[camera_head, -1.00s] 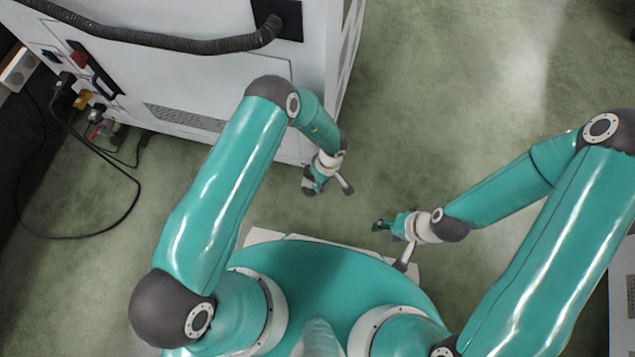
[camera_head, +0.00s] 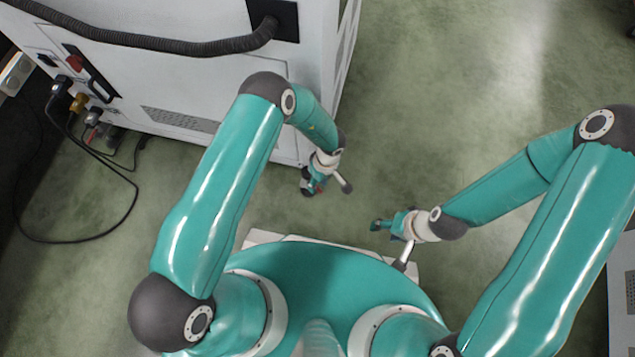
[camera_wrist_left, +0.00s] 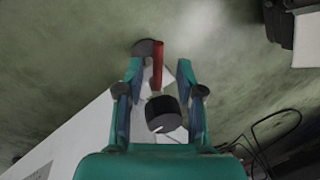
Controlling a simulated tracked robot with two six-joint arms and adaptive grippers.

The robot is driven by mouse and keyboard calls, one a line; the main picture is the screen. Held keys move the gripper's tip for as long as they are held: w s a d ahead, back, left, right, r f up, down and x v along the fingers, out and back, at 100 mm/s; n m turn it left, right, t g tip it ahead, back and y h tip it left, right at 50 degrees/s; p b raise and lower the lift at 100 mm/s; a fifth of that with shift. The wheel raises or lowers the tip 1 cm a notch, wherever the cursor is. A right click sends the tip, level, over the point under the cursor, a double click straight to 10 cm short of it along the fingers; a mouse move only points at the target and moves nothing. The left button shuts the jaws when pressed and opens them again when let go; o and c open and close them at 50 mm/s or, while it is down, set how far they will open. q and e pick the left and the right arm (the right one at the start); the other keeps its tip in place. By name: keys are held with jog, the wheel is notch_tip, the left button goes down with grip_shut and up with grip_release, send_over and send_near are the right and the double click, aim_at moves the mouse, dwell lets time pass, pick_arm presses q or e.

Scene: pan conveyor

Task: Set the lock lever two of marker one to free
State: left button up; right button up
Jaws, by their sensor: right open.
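No lock lever or marker label can be made out for certain. In the left wrist view a red bar (camera_wrist_left: 158,62) shows between the fingers of my left gripper (camera_wrist_left: 158,78), with gaps on both sides. I cannot tell whether the bar is a lever. A dark round knob-like part (camera_wrist_left: 163,115) shows below it. My left gripper also shows in the head view (camera_head: 309,186), beside the white machine (camera_head: 215,75) and over the floor; its fingers are apart. My right gripper (camera_head: 380,225) is open and empty over the floor in front of my base.
The machine carries a black corrugated hose (camera_head: 150,40), a red switch (camera_head: 74,62) and plugs with black cables (camera_head: 132,190) trailing on the floor at left. A pale cabinet (camera_head: 622,290) stands at the right edge. Green floor (camera_head: 430,110) is clear between.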

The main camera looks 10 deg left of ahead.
pick_arm(q)
notch_tip(320, 180, up, 9)
dwell(0.3)
jog(key=shift+a+f, duration=0.1)
jog(key=shift+f, duration=0.05)
